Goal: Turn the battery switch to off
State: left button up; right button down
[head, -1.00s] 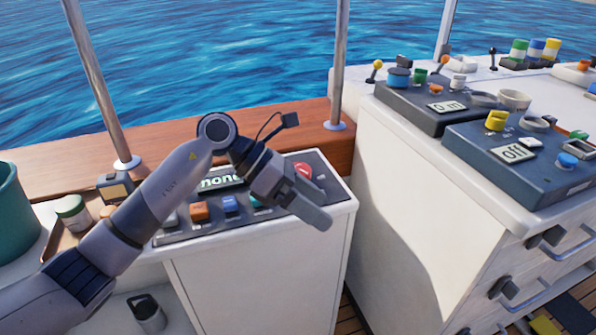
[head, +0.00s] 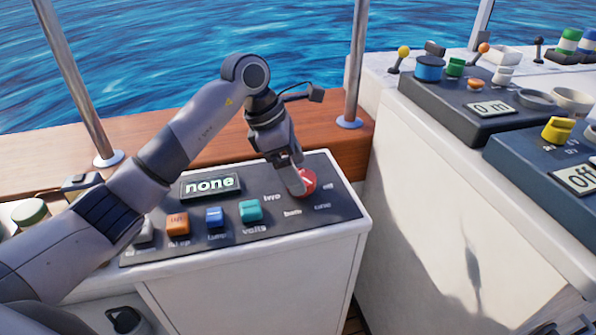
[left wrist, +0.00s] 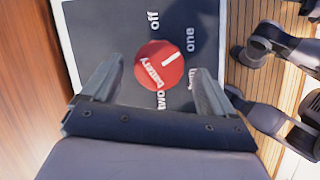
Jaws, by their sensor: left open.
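The battery switch is a round red knob (head: 305,182) at the right end of the dark panel (head: 325,215) in the head view. In the left wrist view the knob (left wrist: 160,65) shows a white line slanting up and right toward the label "one". My right gripper is not in view.
The panel also carries a display reading "none" (head: 210,185) and orange (head: 177,223), blue (head: 214,217) and teal (head: 250,210) buttons. A metal post (head: 357,65) rises behind. A taller white cabinet (head: 425,190) with more controls stands to the right.

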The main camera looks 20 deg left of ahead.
pick_arm(q)
jog(key=shift+w+d+f, duration=0.1)
jog(key=shift+d+f, duration=0.2)
jog(key=shift+f, duration=0.35)
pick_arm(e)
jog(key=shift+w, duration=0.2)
pick_arm(q)
jog(key=c, duration=1)
jog(key=shift+c, duration=0.2)
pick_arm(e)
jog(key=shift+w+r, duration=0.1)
